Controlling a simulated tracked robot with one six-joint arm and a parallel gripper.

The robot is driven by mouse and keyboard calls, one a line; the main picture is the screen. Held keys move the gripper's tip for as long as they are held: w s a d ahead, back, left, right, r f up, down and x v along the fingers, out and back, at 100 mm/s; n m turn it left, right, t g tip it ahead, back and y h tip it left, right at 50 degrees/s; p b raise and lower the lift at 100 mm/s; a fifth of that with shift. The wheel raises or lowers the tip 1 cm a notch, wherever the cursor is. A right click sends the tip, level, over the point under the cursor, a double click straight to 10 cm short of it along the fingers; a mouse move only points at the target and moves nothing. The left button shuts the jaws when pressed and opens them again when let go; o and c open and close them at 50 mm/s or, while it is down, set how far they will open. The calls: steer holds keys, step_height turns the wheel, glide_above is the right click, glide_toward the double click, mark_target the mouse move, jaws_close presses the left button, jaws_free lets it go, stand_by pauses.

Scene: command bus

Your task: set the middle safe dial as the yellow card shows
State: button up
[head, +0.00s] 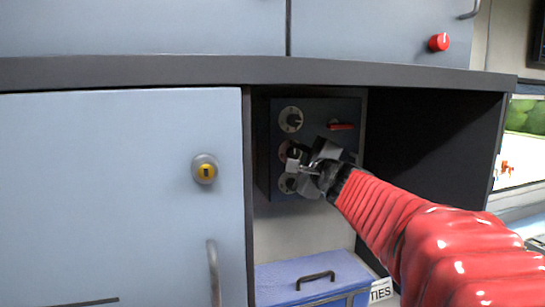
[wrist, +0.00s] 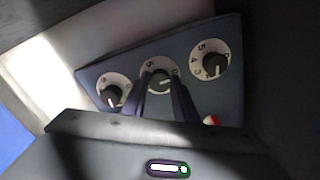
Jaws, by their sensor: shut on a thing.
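The safe (head: 316,110) is a dark blue-grey box inside the open cupboard bay, with three dials in a column on its face. The middle safe dial (head: 284,150) is partly hidden behind my gripper (head: 297,167) in the head view. In the wrist view, the middle dial (wrist: 159,78) has a black knob on a pale numbered disc. My gripper (wrist: 159,86) has one finger on each side of that knob and is shut on it. Its white mark points roughly downward in that view; the exact number is unclear. No yellow card is in view.
The upper dial (head: 291,119) and a red handle (head: 341,126) are close to my gripper. A blue box (head: 300,272) with a dark handle sits below the safe. A closed cabinet door (head: 110,200) with a yellow-centred lock (head: 205,170) stands left. The bay's right side is empty.

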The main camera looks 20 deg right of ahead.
steer(key=shift+a+f, duration=0.1)
steer(key=shift+f, duration=0.05)
steer(key=o, duration=1.1)
steer(key=shift+c, duration=0.2)
steer(key=s, duration=1.3)
steer(key=shift+s, duration=0.4)
